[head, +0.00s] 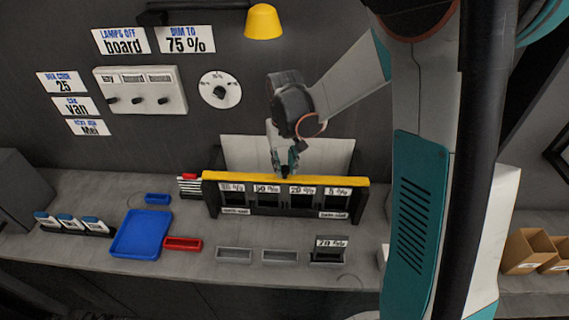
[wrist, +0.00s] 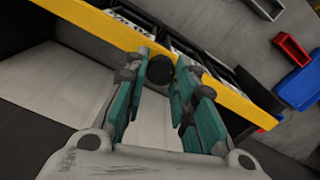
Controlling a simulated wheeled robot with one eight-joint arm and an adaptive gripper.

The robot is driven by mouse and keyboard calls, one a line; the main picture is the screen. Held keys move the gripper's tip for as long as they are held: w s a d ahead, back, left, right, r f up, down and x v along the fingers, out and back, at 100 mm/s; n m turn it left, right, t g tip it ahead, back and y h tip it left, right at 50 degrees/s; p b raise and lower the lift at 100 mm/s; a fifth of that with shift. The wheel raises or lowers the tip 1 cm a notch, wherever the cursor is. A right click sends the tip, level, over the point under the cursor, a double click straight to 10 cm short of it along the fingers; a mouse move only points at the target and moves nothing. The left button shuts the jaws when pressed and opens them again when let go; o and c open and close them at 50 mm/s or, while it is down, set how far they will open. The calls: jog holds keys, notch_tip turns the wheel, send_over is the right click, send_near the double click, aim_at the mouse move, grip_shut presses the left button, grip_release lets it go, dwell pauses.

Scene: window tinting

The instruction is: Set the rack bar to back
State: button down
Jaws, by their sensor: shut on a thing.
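The yellow rack bar (head: 235,179) runs along the top of the dark rack (head: 212,197) on the counter. In the wrist view the bar (wrist: 85,17) crosses the top on a diagonal, with a round black knob (wrist: 160,70) beside it. My gripper (head: 286,166) reaches down to the middle of the bar from behind. In the wrist view its teal fingers (wrist: 162,64) stand on either side of the knob and are shut on it. The fingers hide the knob in the head view.
The rack has slots labelled with percentages. A pale panel (head: 240,150) stands behind it. In front are grey trays (head: 234,255) and a black holder with a 70 % label (head: 331,242). A blue tray (head: 132,250) and a red tray (head: 183,244) lie left.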

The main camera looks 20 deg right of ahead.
jog(key=w+d+b, duration=0.1)
jog(key=w+d, duration=0.2)
jog(key=w, duration=0.5)
jog(key=shift+d, duration=0.15)
jog(key=shift+w, duration=0.1)
jog(key=c, duration=1.3)
grip_release()
jog(key=shift+w+d, duration=0.1)
jog(key=shift+w, duration=0.05)
jog(key=shift+s, duration=0.25)
